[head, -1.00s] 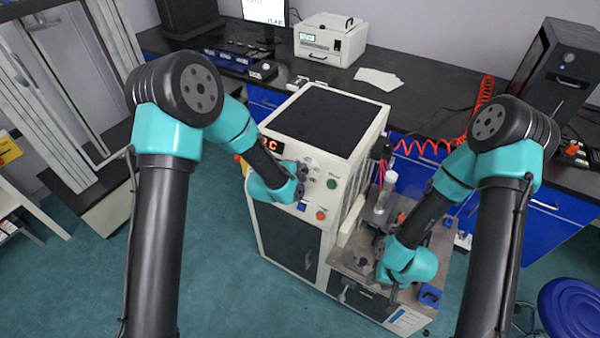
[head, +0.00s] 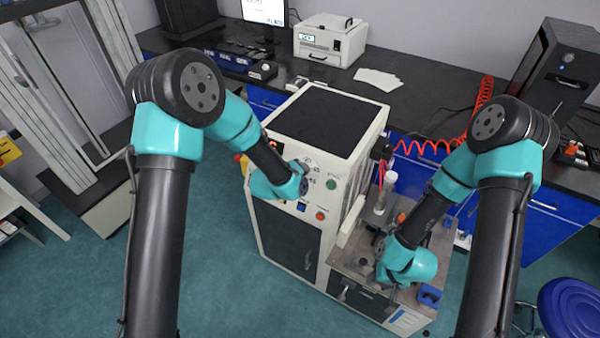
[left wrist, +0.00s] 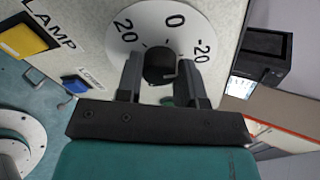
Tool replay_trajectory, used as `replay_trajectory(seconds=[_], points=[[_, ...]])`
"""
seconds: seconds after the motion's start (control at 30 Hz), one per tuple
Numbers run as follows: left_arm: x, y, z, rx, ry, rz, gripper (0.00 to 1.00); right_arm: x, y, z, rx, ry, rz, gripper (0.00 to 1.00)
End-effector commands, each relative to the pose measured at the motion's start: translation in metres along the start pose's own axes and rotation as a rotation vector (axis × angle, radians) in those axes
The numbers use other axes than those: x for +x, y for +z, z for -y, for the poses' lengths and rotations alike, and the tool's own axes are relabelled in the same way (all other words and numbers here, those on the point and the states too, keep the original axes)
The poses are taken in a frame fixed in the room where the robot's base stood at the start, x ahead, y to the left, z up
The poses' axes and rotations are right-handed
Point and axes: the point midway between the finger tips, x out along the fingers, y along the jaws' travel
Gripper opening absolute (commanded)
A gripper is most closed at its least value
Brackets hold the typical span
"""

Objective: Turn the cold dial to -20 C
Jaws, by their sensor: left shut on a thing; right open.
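The cold dial (left wrist: 146,22) is a white disc marked 20, 0 and -20 on the machine's pale front panel, with a black knob (left wrist: 159,67) at its centre. My left gripper (left wrist: 160,78) has its two fingers on either side of the knob, shut on it. A small pale mark shows on the knob's right side, toward the -20 side; its exact reading is unclear. In the head view my left gripper (head: 302,182) is at the front panel and hides the dial. My right gripper (head: 381,262) is open over the lower metal bench.
The white machine (head: 350,104) has a green button (head: 331,184) and a red button (head: 320,216) near my left gripper. A yellow LAMP switch (left wrist: 27,38) and a blue switch (left wrist: 76,84) sit beside the dial. A clear tube (head: 386,188) stands near my right arm.

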Motion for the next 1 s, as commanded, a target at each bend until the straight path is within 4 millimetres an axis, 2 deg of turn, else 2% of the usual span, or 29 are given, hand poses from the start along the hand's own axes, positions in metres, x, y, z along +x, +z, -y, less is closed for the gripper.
replay_trajectory(seconds=[0.47, 0.5, 0.7, 0.73, 1.0], points=[[-0.0001, 0.0, -0.0002, 0.018, 0.002, 0.001, 0.11, 0.0, 0.0, 0.0, 0.0, 0.0, 0.0, 0.43], [-0.0001, 0.0, -0.0002, 0.018, 0.002, 0.001, 0.39, 0.0, 0.0, 0.0, 0.0, 0.0, 0.0, 0.43], [0.0, 0.0, -0.0001, 0.017, 0.002, 0.001, 0.58, 0.0, 0.0, 0.0, 0.0, 0.0, 0.0, 0.43], [0.0, 0.0, -0.0001, 0.017, 0.002, 0.001, 0.6, 0.0, 0.0, 0.0, 0.0, 0.0, 0.0, 0.43], [-0.0008, 0.0001, 0.0001, 0.017, 0.001, 0.001, 0.6, 0.0, 0.0, 0.0, 0.0, 0.0, 0.0, 0.43]])
